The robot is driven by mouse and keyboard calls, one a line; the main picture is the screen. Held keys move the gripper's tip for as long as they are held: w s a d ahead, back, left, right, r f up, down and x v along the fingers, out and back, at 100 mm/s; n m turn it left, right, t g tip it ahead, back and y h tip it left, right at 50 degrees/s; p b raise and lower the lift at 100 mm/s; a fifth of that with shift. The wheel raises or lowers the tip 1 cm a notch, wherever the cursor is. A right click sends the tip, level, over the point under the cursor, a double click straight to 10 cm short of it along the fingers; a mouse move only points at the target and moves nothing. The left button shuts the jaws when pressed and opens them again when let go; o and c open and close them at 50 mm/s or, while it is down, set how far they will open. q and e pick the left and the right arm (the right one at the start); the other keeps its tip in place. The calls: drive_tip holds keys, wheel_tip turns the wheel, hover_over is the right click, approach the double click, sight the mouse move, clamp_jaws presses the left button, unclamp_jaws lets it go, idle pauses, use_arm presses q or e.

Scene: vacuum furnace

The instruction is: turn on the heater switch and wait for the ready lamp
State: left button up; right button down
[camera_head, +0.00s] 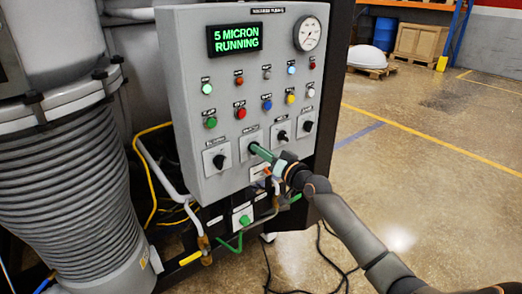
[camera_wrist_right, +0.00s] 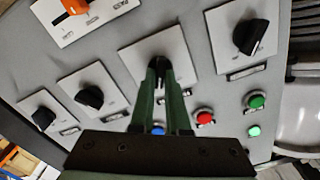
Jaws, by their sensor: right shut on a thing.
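The grey control panel (camera_head: 185,60) fills the middle of the head view. It has a row of black rotary switches on white plates. My right gripper (camera_head: 256,150) is at the second switch from the left. In the right wrist view the green fingers (camera_wrist_right: 160,68) are closed on its black knob (camera_wrist_right: 158,74), whose white plate (camera_wrist_right: 184,55) shows around it. I cannot read the switch labels, so I cannot tell which is the heater switch. Small lamps sit in a row above; a pale green one (camera_head: 207,88) looks bright. I cannot tell which is the ready lamp. My left gripper is out of view.
The display (camera_head: 235,39) reads "5 MICRON RUNNING", beside a round gauge (camera_head: 308,33). Other knobs flank the held one (camera_wrist_right: 250,37), (camera_wrist_right: 88,97). An orange knob (camera_wrist_right: 75,7) is nearby. Pipes and a green-handled valve (camera_head: 245,220) lie below. Floor at the right is open.

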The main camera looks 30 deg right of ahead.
drive_tip(key=shift+m, duration=0.3)
drive_tip(key=c, duration=0.9)
unclamp_jaws()
drive_tip(key=s+d, duration=0.1)
drive_tip(key=s, duration=1.1)
drive_tip(key=shift+s+b, duration=0.25)
drive_tip(key=shift+b, duration=0.05)
